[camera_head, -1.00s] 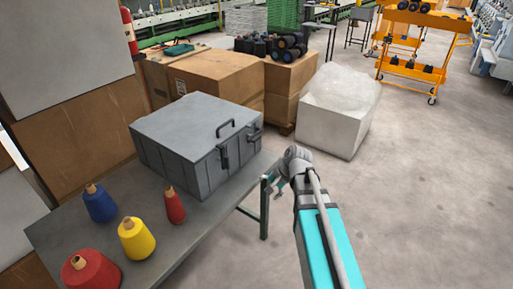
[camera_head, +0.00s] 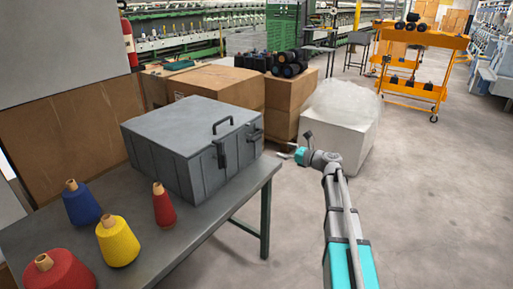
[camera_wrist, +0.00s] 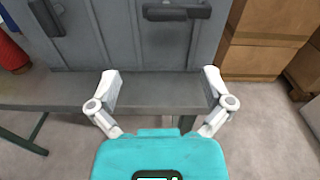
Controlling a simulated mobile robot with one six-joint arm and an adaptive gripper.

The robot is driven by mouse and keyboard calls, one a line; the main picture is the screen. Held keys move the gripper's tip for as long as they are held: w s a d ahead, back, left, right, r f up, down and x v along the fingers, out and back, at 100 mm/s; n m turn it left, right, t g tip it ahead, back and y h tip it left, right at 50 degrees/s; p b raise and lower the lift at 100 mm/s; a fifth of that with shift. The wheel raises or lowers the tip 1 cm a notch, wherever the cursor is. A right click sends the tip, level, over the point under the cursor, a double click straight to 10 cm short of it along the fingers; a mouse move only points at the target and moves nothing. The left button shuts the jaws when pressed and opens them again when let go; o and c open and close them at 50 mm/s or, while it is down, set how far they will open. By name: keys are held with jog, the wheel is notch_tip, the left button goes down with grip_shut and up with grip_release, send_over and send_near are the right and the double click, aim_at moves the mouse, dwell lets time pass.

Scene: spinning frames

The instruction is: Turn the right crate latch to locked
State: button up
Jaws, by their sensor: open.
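The grey metal crate (camera_head: 170,145) stands shut on the table, with a dark handle (camera_head: 222,125) on its lid. Its front also shows in the wrist view (camera_wrist: 110,45). The right crate latch (camera_head: 256,132) is a dark bar, lying roughly level across the crate front in the wrist view (camera_wrist: 176,11). The left latch (camera_head: 221,155) stands roughly upright; it is partly cut off in the wrist view (camera_wrist: 47,15). My gripper (camera_head: 287,151) is open and empty, in front of the crate and apart from it. In the wrist view its fingers (camera_wrist: 160,82) spread below the right latch.
Blue, yellow and red thread cones stand on the table (camera_head: 190,235) left of the crate. Cardboard boxes (camera_head: 215,85) and a white block (camera_head: 345,140) under clear wrap stand behind. An orange trolley (camera_head: 420,65) is farther back. The floor (camera_head: 440,200) at right is clear.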

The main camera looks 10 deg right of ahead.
aim_at(258, 139)
jog(key=shift+w+d+r+m+t, duration=0.1)
jog(key=shift+w+d+m+t, duration=0.2)
jog(key=shift+d+m, duration=0.1)
jog(key=shift+a, duration=0.15)
jog(key=x, duration=1.3)
jog(key=shift+w+a, duration=0.15)
jog(key=shift+a, duration=0.1)
jog(key=shift+c, duration=0.3)
jog(key=c, duration=1)
